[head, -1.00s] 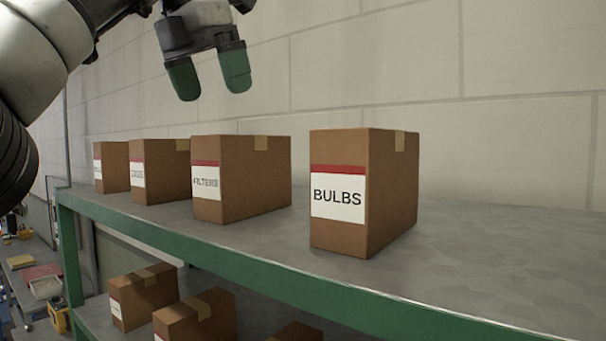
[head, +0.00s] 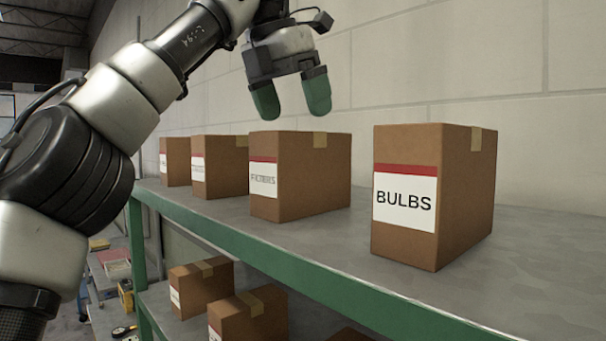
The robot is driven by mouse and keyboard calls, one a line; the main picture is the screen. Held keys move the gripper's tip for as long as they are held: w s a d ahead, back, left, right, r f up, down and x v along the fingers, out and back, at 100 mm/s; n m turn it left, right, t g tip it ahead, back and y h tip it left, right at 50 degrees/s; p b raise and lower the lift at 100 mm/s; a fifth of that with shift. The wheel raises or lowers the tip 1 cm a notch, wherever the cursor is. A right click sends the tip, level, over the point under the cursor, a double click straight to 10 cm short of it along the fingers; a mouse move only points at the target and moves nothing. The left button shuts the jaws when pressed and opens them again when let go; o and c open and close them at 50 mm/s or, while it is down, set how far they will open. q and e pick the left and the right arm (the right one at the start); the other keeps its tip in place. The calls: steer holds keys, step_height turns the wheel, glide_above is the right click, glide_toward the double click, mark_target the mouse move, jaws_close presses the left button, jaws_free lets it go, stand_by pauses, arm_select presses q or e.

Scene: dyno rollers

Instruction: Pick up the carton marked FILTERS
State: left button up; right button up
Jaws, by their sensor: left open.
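The FILTERS carton (head: 301,185) is a brown box with a red stripe and a white label on its front. It stands upright on the upper shelf (head: 330,240), left of the BULBS carton (head: 434,195). My left gripper (head: 291,105) is open and empty, its green fingertips pointing down. It appears above the FILTERS carton, and its fingers do not visibly touch it. The exact gap cannot be told. My right gripper is not in view.
Two more cartons stand to the left on the upper shelf, the nearer one (head: 222,165) beside the FILTERS carton. Several cartons sit on the lower shelf (head: 203,285). A block wall (head: 450,70) rises behind. The shelf is bare right of the BULBS carton.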

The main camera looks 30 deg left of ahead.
mark_target(307, 147)
arm_select(q)
steer(key=shift+x, duration=1.2)
steer(key=x, duration=0.3)
steer(key=shift+d, duration=0.25)
steer(key=shift+w+d+f, duration=0.1)
steer(key=shift+w+f, duration=0.15)
steer(key=shift+f, duration=0.3)
steer(key=shift+s, duration=0.1)
steer(key=shift+f, duration=0.25)
steer(key=c, duration=1.1)
steer(key=shift+r, duration=0.1)
steer(key=shift+c, duration=0.5)
